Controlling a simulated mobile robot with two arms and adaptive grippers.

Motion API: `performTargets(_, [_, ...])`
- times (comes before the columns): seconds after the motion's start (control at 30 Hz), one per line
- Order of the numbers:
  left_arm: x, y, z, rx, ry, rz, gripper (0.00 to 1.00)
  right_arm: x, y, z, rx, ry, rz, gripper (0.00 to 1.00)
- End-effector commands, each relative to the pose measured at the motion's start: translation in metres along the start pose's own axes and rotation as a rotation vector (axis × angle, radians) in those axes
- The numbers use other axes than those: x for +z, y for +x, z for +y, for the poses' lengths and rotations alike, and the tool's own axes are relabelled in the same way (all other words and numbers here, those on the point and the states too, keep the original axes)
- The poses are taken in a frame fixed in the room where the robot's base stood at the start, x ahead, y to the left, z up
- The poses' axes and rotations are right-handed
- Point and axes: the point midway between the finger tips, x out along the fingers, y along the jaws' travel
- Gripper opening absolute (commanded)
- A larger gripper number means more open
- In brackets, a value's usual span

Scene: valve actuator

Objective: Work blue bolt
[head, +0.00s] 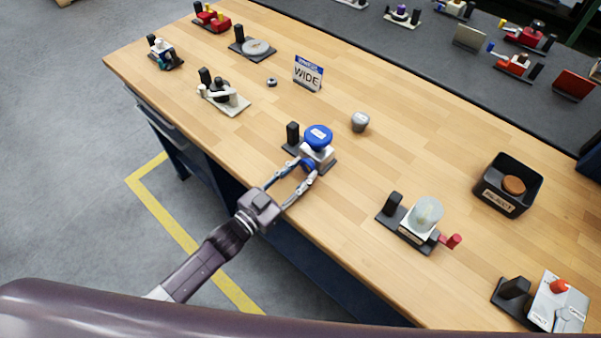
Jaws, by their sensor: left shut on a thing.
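A fixture with a round blue cap (319,134) on a white body stands on a dark base near the middle of the wooden bench. A small blue bolt (307,165) sits low on its front side, facing my arm. My left gripper (307,168) reaches in from the lower left with its fingers around the blue bolt and shut on it. The fingers partly hide the bolt. My right gripper does not show.
A sign reading WIDE (308,73) and a grey knob (360,121) stand behind the fixture. A fixture with a clear dome and red handle (425,217) is to the right, near a black REJECT bin (491,203). Bare wood lies between them.

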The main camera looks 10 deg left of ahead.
Motion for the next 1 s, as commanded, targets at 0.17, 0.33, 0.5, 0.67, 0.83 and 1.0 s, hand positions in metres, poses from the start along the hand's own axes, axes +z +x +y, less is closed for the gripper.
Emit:
performTargets(0.17, [0.0008, -0.0001, -0.0001, 0.0, 0.106, 0.0, 0.07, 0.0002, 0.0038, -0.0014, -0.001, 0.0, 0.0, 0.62])
performTargets(0.33, [0.0006, -0.0001, -0.0006, 0.0, 0.175, 0.0, 0.07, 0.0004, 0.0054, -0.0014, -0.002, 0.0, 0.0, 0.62])
performTargets(0.5, [0.0002, -0.0001, -0.0008, -0.001, 0.209, 0.0, 0.07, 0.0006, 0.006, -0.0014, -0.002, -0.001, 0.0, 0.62])
performTargets(0.67, [0.0, -0.0001, -0.0008, 0.0, 0.218, 0.0, 0.07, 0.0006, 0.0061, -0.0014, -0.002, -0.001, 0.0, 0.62])
performTargets(0.83, [-0.0001, -0.0001, -0.0008, 0.0, 0.218, 0.0, 0.07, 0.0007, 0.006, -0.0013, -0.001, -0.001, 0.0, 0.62])
performTargets(1.0, [-0.0001, -0.0001, -0.0008, 0.0, 0.217, 0.0, 0.39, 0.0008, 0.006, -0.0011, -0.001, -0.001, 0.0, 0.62])
